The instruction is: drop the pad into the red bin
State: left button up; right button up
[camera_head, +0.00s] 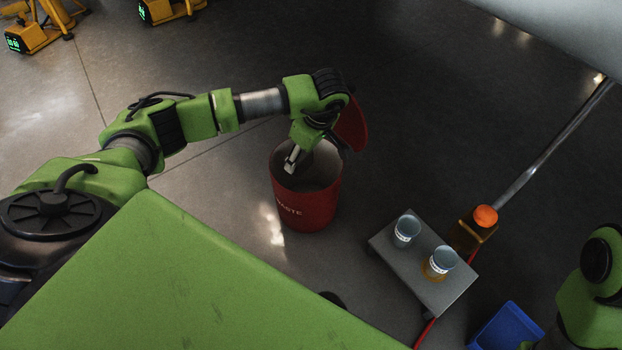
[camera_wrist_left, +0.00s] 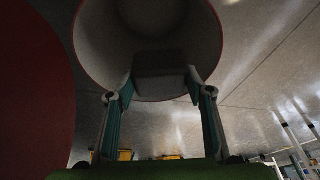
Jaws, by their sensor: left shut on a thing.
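The red bin (camera_head: 305,212) stands on the floor in the head view, with white lettering on its side and its round mouth open. Its red lid (camera_head: 352,125) stands up at the far right side. My left gripper (camera_head: 293,160) points down at the bin's mouth. In the left wrist view it is shut on the pad (camera_wrist_left: 160,78), a dark grey block between the fingertips. Behind the pad, the bin's pale inside (camera_wrist_left: 110,45) and red rim fill the upper part. How deep the pad sits relative to the rim is hard to tell. My right gripper is out of view.
Right of the bin is a grey platform (camera_head: 385,245) with two glass jars (camera_head: 406,231) (camera_head: 440,263). Beyond it are an orange-topped fixture (camera_head: 485,216) with a metal bar, and a blue bin (camera_head: 507,328). Yellow stands (camera_head: 38,38) are at the far left.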

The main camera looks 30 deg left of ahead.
pick_arm(q)
jog(key=o, duration=1.1)
jog(key=shift+r, duration=0.1)
jog(key=v, duration=1.1)
jog(key=shift+d+r, duration=0.15)
jog(key=shift+r, duration=0.25)
jog(key=shift+s, duration=0.1)
